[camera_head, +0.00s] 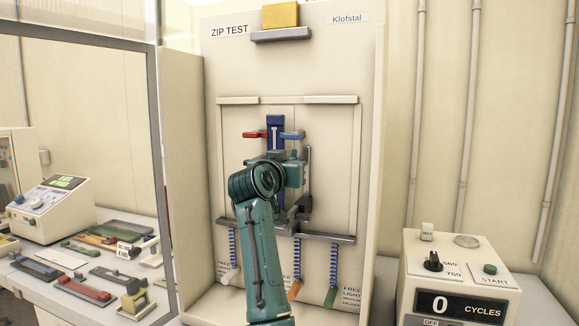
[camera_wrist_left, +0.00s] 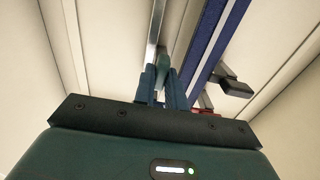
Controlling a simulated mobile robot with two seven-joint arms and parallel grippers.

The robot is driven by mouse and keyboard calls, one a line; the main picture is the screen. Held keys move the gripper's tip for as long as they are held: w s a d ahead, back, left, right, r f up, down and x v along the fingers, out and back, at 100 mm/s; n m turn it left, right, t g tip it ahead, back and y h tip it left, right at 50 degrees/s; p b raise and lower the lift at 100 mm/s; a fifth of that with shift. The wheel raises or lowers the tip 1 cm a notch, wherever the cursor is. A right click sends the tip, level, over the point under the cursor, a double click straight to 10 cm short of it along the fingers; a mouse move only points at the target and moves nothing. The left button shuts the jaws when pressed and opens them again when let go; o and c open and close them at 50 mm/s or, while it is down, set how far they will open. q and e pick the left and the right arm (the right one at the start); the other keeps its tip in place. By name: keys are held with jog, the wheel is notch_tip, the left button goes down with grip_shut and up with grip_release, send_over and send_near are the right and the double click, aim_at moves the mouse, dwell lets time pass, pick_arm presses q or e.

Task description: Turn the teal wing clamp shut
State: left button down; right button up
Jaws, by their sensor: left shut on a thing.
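The teal wing clamp (camera_head: 295,154) is on the zip test rig, just right of and below the blue zip strip (camera_head: 275,128). My left arm rises in front of the rig, and its gripper (camera_head: 295,163) is at the clamp. In the left wrist view the two fingers (camera_wrist_left: 163,88) are closed about a small teal piece (camera_wrist_left: 164,62), beside a metal rail. The gripper and wrist hide much of the clamp, so its exact angle cannot be told. My right gripper is not in view.
A red lever (camera_head: 254,134) and a blue lever (camera_head: 292,135) sit close above. Grey bars and coil springs (camera_head: 297,258) hang below. A cycle counter box (camera_head: 455,285) stands right; a cluttered bench (camera_head: 60,310) is left.

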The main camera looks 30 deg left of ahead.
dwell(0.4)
pick_arm(q)
jog(key=shift+a+f+n, duration=0.1)
jog(key=shift+n, duration=4.35)
jog(key=shift+a+f+n, duration=0.1)
jog(key=shift+n, duration=4.35)
jog(key=c, duration=1.4)
grip_release()
jog(key=shift+c, duration=0.2)
jog(key=shift+s, duration=0.2)
jog(key=b+v, duration=0.3)
jog(key=v, duration=1)
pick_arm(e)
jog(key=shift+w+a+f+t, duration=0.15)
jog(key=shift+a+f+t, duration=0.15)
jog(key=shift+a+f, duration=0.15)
